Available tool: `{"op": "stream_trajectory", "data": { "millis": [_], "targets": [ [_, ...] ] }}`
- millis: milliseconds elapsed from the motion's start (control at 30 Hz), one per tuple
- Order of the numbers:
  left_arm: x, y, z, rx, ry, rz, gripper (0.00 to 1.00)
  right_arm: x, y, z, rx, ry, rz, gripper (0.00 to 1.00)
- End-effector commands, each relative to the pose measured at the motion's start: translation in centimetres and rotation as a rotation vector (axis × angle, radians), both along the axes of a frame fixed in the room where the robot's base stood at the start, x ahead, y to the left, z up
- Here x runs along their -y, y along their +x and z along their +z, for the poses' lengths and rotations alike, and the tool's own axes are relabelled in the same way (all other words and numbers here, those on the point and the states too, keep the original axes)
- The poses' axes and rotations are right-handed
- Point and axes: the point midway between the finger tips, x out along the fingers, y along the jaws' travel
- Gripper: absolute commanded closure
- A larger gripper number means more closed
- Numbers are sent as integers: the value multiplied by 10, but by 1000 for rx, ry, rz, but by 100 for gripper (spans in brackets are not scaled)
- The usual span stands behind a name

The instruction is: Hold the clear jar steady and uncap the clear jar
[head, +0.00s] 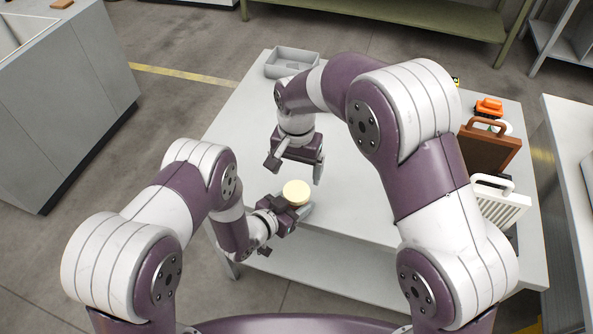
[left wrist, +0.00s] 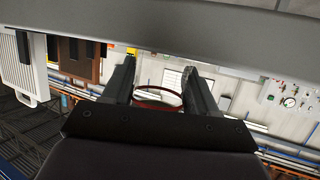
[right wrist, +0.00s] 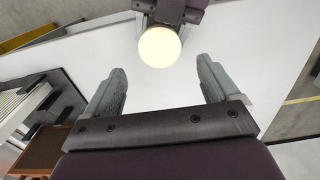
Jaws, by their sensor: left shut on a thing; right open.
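The clear jar shows in the head view mainly as its round cream cap (head: 296,192), near the table's front edge. My left gripper (head: 293,207) is shut around the jar just below the cap. In the left wrist view the see-through jar, with a reddish rim (left wrist: 158,98), sits between the left fingers (left wrist: 158,70). My right gripper (head: 296,172) is open and empty, up and behind the cap in the head view. In the right wrist view the cap (right wrist: 160,46) lies beyond the open right fingers (right wrist: 162,84), not touched by them. The jar's lower body is hidden.
A grey divided tray (head: 290,62) is at the table's far left. A brown case (head: 490,150), a white ribbed case (head: 500,208) and an orange toy-like item (head: 489,107) stand along the right side. The white table (head: 350,175) is clear around the jar.

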Motion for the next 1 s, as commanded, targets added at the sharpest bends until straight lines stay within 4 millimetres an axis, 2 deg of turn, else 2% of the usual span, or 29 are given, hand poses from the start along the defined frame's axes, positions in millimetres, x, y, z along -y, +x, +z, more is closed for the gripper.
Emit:
{"op": "stream_trajectory", "data": {
  "millis": [100,300,433,667,700,867,1000],
  "targets": [
    [0,0,0,1,-1,0,100,1,-2,-25,-6,-2,2,12],
    [0,0,0,1,-1,0,100,0,-1,-58,-4,-1,3,12],
    [0,0,0,0,0,0,100,0,-1,-68,-3,0,4,12],
    [0,0,0,1,-1,0,100,0,-1,-70,-2,1,5,12],
    [0,0,0,1,-1,0,100,0,-1,-70,-2,1,5,18],
    [0,0,0,1,-1,0,100,0,-1,-70,-2,1,5,70],
    [0,0,0,1,-1,0,100,0,0,-69,-2,0,74,70]
  ]
}}
